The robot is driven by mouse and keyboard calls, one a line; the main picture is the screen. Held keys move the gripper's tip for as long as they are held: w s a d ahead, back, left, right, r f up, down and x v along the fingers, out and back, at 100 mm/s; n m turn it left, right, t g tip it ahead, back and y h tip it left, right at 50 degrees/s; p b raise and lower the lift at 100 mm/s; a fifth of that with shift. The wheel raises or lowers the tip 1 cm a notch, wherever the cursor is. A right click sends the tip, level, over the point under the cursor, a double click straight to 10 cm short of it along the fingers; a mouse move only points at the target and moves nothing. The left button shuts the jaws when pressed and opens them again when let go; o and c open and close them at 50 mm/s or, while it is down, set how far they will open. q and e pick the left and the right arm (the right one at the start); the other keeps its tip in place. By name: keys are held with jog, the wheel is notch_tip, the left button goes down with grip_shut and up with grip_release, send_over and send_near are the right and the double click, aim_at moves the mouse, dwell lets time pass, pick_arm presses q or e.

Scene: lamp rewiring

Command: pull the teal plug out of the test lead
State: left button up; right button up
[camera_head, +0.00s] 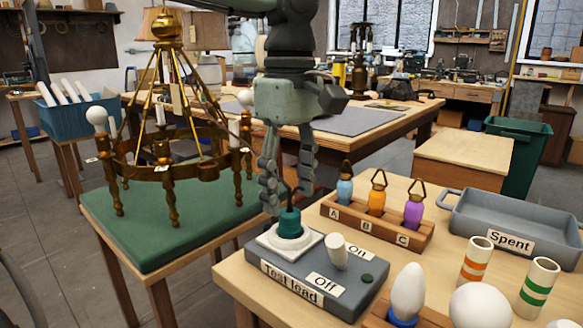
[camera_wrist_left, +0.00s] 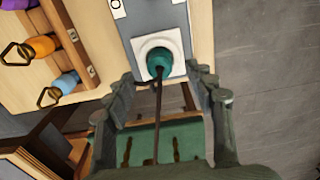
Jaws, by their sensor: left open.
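The teal plug (camera_head: 290,223) stands upright in the white socket (camera_head: 268,245) of the grey test lead box (camera_head: 300,287). A thin dark cord or handle rises from the plug's top. My left gripper (camera_head: 287,198) points down just above the plug, open, with a finger on either side of the dark strand. In the left wrist view the plug (camera_wrist_left: 160,63) sits seated in its socket, just beyond the gap between the open fingers (camera_wrist_left: 163,90). The fingers look apart from the plug. My right gripper is not in view.
A wooden rack (camera_head: 385,235) holds blue, orange and purple looped plugs. A grey Spent tray (camera_head: 495,245) lies right. A chandelier (camera_head: 165,150) stands on a green mat at left.

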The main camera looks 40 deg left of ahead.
aim_at(290, 211)
pick_arm(q)
jog(key=shift+f, duration=2.15)
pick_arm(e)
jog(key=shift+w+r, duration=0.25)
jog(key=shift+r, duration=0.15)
pick_arm(q)
jog(key=c, duration=1.2)
jog(key=shift+r, duration=0.1)
jog(key=shift+c, duration=0.2)
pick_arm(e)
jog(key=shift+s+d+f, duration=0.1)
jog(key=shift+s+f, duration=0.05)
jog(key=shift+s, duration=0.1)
pick_arm(q)
jog(key=shift+r+p, duration=1.5)
jog(key=shift+r, duration=0.8)
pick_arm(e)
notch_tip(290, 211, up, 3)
pick_arm(q)
jog(key=shift+f, duration=0.1)
